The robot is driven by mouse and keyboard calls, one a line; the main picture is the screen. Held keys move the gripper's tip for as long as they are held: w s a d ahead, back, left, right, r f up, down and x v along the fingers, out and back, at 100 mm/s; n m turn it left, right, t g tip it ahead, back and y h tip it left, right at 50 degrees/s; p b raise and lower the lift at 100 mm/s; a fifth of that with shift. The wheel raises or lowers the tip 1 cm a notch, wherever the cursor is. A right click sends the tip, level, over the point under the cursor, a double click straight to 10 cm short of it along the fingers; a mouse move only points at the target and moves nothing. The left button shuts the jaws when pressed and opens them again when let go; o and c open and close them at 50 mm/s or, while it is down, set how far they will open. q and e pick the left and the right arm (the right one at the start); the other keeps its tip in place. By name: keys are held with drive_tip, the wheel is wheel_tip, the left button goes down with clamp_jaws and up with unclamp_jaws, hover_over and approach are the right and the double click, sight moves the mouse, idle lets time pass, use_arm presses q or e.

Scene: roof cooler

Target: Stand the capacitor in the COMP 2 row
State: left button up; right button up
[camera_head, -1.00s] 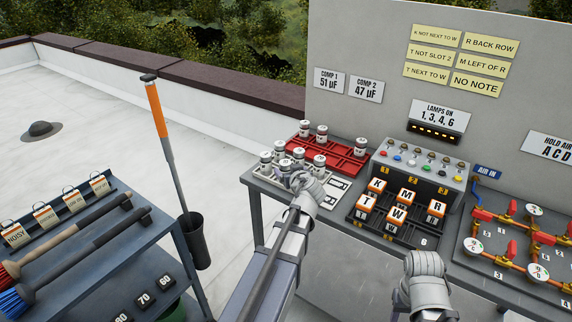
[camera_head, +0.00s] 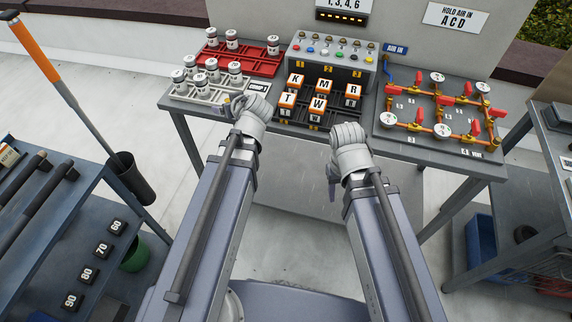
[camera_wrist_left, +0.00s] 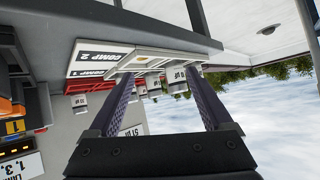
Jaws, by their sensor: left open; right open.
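The white rack (camera_head: 180,97) stands at the table's left end, with several white capacitors (camera_head: 199,82) upright in it. The red tray (camera_head: 255,62) behind it holds three more upright capacitors (camera_head: 273,44). My left gripper (camera_head: 248,105) is at the white rack's right front corner. In the left wrist view its fingers (camera_wrist_left: 170,88) are open and empty, with capacitors (camera_wrist_left: 175,76) beyond them. That view is inverted and shows the COMP 2 label (camera_wrist_left: 97,55) and COMP 1 label (camera_wrist_left: 90,73). My right gripper (camera_head: 340,170) is open and empty in front of the table.
Lettered blocks (camera_head: 317,107) stand in a black rack right of the white one, before a lamp panel (camera_head: 325,62). Pipes with red valves (camera_head: 443,110) fill the table's right. A blue cart (camera_head: 75,200) stands left, with a pole in a black holder (camera_head: 132,178).

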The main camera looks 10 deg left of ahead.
use_arm(q)
drive_tip(key=s+d+f+m+g+h, duration=0.3)
drive_tip(key=s+d, duration=0.5)
drive_tip(key=d, duration=0.4)
drive_tip(key=s+d+f+m+g+h, duration=0.3)
drive_tip(key=s+d+f+m+g, duration=0.2)
drive_tip(key=s+d+m, duration=0.3)
drive_tip(key=s+d+f, duration=0.1)
drive_tip(key=d, duration=0.3)
drive_tip(key=shift+s+f+h, duration=0.2)
drive_tip(key=shift+s+h, duration=0.05)
drive_tip(key=shift+h, duration=0.15)
